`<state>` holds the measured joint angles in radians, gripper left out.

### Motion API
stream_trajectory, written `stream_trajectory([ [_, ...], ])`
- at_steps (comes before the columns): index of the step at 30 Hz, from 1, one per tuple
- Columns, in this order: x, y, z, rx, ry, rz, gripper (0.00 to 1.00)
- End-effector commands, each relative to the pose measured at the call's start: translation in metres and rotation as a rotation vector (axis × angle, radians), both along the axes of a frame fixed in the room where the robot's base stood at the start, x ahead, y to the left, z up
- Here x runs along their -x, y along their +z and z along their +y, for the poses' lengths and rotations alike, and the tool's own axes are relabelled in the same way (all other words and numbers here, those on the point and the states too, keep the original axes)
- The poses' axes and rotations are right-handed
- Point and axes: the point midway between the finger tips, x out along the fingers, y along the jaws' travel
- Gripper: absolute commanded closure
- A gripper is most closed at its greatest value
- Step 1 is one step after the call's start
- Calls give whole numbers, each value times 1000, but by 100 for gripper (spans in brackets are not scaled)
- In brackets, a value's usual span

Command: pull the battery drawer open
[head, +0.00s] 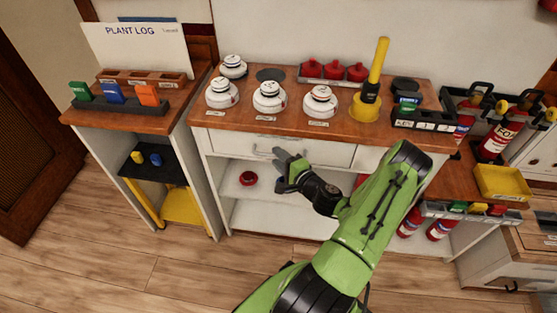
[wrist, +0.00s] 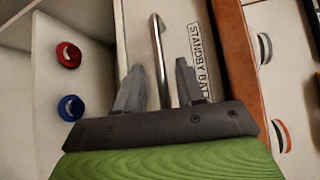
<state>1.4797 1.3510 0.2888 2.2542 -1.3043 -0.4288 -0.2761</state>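The battery drawer (head: 328,153) is a white front just under the wooden counter edge. It looks shut. In the wrist view its front (wrist: 180,25) carries a label beginning "STANDBY BAT". Its metal bar handle (wrist: 159,55) runs up the picture between my two fingers; it also shows in the head view (head: 262,152), partly behind my gripper. My gripper (head: 280,168) is open in front of the drawer. In the wrist view its fingers (wrist: 160,75) stand apart on either side of the handle, with no clear contact.
An open shelf below the drawer holds a red round item (head: 248,178) and a blue one (wrist: 71,107). Several white detectors, red domes and a yellow-handled tool (head: 373,80) stand on the counter (head: 225,124). The floor (head: 150,265) in front is clear.

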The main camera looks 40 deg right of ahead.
Motion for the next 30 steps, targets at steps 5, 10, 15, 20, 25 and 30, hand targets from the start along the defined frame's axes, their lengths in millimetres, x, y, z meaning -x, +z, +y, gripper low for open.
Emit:
stream_trajectory([
  [5, -6, 0, -1, 0, -1, -1, 62],
  [10, -6, 0, -1, 0, -1, -1, 67],
  [15, -6, 0, -1, 0, -1, 0, 93],
  [20, -5, 0, -1, 0, 0, 0, 100],
  [25, -5, 0, -1, 0, 0, 0, 100],
  [30, -9, 0, 0, 0, 1, 0, 100],
])
